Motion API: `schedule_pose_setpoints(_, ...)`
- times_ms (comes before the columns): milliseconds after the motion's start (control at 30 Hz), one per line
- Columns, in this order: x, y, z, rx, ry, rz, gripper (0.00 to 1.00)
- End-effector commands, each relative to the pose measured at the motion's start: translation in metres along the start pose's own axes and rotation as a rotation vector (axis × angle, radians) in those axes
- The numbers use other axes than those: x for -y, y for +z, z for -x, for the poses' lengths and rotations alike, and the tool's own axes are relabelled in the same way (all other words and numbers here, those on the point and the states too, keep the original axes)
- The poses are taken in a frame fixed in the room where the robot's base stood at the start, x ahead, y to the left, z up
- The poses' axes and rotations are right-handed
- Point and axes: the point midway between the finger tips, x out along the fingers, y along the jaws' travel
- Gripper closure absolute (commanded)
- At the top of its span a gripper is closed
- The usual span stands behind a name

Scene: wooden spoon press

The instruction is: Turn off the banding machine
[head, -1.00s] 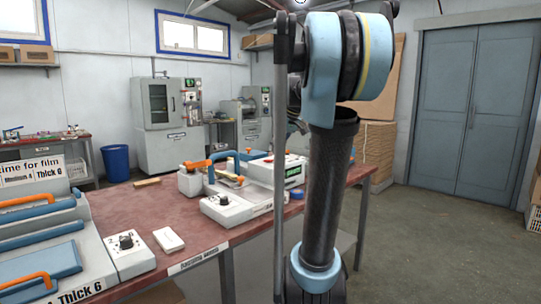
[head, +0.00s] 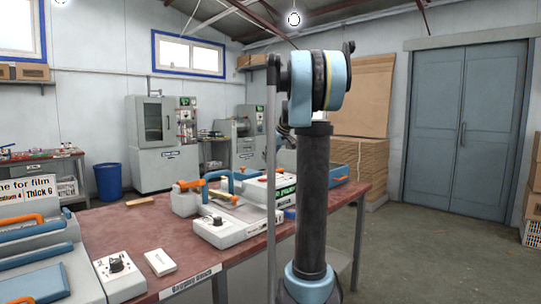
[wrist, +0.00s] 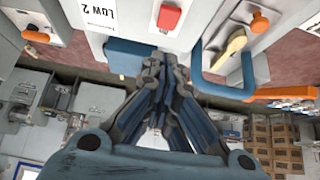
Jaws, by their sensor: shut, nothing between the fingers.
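In the wrist view a red switch (wrist: 168,17) sits on a pale machine panel (wrist: 130,17) beside a "Low 2" label. I cannot tell for sure that this is the banding machine's switch. My gripper (wrist: 160,60) is shut and empty, its tips close below the panel edge and the switch in the picture; I see no clear contact. A blue block (wrist: 127,57) is just left of the tips. In the head view a pale machine with a green display (head: 285,188) stands on the bench, partly behind my arm, which hides my gripper there.
A blue handle (wrist: 222,90) and a wooden spoon (wrist: 231,46) lie right of the gripper. The red bench (head: 150,222) also bears a white dial box (head: 222,230) and a press with an orange handle (head: 20,221). Open floor (head: 440,240) lies to the right.

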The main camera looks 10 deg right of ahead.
Motion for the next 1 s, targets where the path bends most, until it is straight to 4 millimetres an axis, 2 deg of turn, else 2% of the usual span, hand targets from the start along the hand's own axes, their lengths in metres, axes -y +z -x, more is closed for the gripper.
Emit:
schedule_pose_setpoints(233,0.000,0.000,-0.044,0.000,0.001,0.001,1.00)
schedule_pose_setpoints(400,0.000,0.018,-0.058,0.000,0.001,-0.001,1.00)
schedule_pose_setpoints(600,0.000,0.027,-0.067,0.000,0.000,0.000,1.00)
schedule_pose_setpoints(1000,0.001,0.028,-0.068,-0.001,0.000,0.000,1.00)
